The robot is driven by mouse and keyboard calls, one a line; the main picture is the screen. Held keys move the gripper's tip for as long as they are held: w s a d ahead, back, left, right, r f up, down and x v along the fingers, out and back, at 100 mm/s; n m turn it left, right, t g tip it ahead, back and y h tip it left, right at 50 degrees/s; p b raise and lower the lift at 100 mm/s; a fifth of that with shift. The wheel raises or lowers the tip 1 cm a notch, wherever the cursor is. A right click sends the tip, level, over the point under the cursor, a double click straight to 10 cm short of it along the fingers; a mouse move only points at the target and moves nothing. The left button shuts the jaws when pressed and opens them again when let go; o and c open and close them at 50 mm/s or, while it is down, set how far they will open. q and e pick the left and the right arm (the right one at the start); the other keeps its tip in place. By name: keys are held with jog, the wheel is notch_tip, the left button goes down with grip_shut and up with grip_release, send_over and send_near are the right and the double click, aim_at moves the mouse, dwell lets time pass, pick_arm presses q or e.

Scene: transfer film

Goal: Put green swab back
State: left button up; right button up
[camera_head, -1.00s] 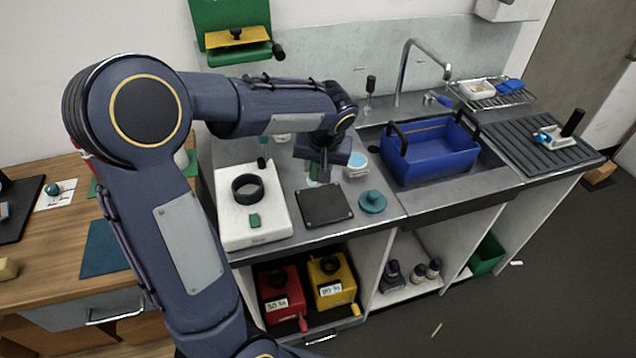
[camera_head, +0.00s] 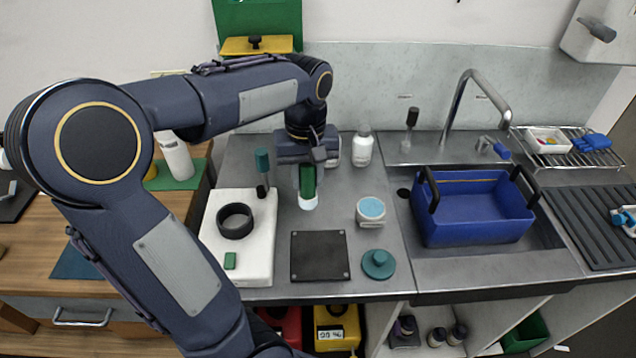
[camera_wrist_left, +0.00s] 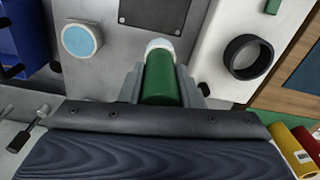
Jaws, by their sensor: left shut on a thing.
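My left gripper (camera_head: 308,168) is shut on the green swab (camera_head: 307,184), a green cylinder with a white lower end. It points down over the steel counter, between the white device and the round pot with a light-blue top. In the left wrist view the green swab (camera_wrist_left: 160,82) sits between the two fingers (camera_wrist_left: 162,85), its white tip pointing away from the wrist. I cannot tell whether the tip touches the counter. My right gripper is not in view.
A white device (camera_head: 238,258) with a black ring (camera_head: 235,221) stands left of the swab. A black square plate (camera_head: 320,256), a teal lid (camera_head: 379,264), the blue-topped pot (camera_head: 370,211) and a white bottle (camera_head: 362,146) stand nearby. A blue basket (camera_head: 478,225) sits in the sink.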

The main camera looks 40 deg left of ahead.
pick_arm(q)
jog(key=w+a+f, duration=0.1)
jog(key=w+f, duration=0.1)
jog(key=f, duration=0.1)
jog(key=w+a+f+p, duration=0.1)
jog(key=w+f, duration=0.2)
jog(key=f, duration=0.1)
jog(key=w+a+f, duration=0.2)
jog(key=w+f, duration=0.1)
jog(key=shift+f+p, duration=0.35)
jog(key=shift+f, duration=0.05)
jog(key=shift+d, duration=0.1)
jog(key=shift+f, duration=0.25)
jog(key=o, duration=0.9)
jog(key=shift+r, duration=0.1)
jog(key=shift+o, duration=0.3)
